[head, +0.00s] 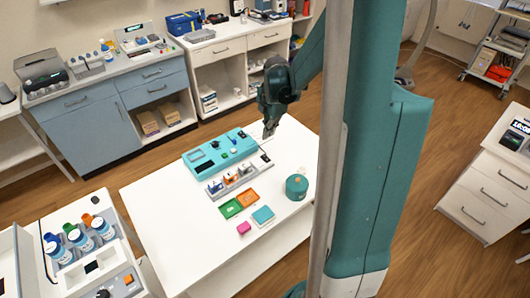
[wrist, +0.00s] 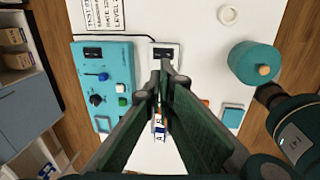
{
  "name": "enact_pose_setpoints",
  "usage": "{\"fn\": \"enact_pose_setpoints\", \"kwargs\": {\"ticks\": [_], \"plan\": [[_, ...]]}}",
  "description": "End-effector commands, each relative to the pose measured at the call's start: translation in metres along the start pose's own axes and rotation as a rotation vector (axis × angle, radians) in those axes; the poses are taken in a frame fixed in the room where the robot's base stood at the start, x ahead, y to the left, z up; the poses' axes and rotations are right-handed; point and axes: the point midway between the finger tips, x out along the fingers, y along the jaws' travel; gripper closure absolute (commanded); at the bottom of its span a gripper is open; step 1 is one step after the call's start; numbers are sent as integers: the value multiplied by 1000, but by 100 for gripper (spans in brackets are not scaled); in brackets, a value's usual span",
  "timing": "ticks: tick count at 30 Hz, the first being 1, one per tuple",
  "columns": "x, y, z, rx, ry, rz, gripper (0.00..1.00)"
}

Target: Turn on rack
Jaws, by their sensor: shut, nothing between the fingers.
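The grey rack (head: 217,194) lies on the white table along the near side of the teal control panel (head: 203,165) and holds several small jars. In the wrist view, a white end piece with a black rocker switch (wrist: 164,52) sits just beyond my fingertips. I cannot tell which way the rocker is set, or whether the fingertips touch it. The teal panel (wrist: 117,60) is to its left, with its own rocker, a blue slider, a black knob and buttons. My gripper (wrist: 166,66) is shut and empty, pointing down; it also shows in the head view (head: 268,135). Its fingers hide most of the rack in the wrist view.
A teal round container (head: 297,187) stands right of the rack. Green (head: 230,209) and orange (head: 248,197) trays, a pink block (head: 244,228) and a teal square (head: 263,215) lie nearby. A dark cable (wrist: 110,38) runs past the panel. The table's front left is clear.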

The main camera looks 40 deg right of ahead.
Motion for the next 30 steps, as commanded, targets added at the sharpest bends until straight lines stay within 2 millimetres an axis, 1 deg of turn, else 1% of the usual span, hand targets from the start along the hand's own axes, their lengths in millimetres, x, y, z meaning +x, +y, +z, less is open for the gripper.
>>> {"fn": "enact_pose_setpoints", "kwargs": {"ticks": [5, 11, 17, 30], "plan": [[2, 0, 0, 0, 0, 0, 100], [12, 0, 0, 1, 0, 0, 100], [32, 0, 0, 1, 0, 0, 100], [83, 0, 0, 1, 0, 0, 100]]}}
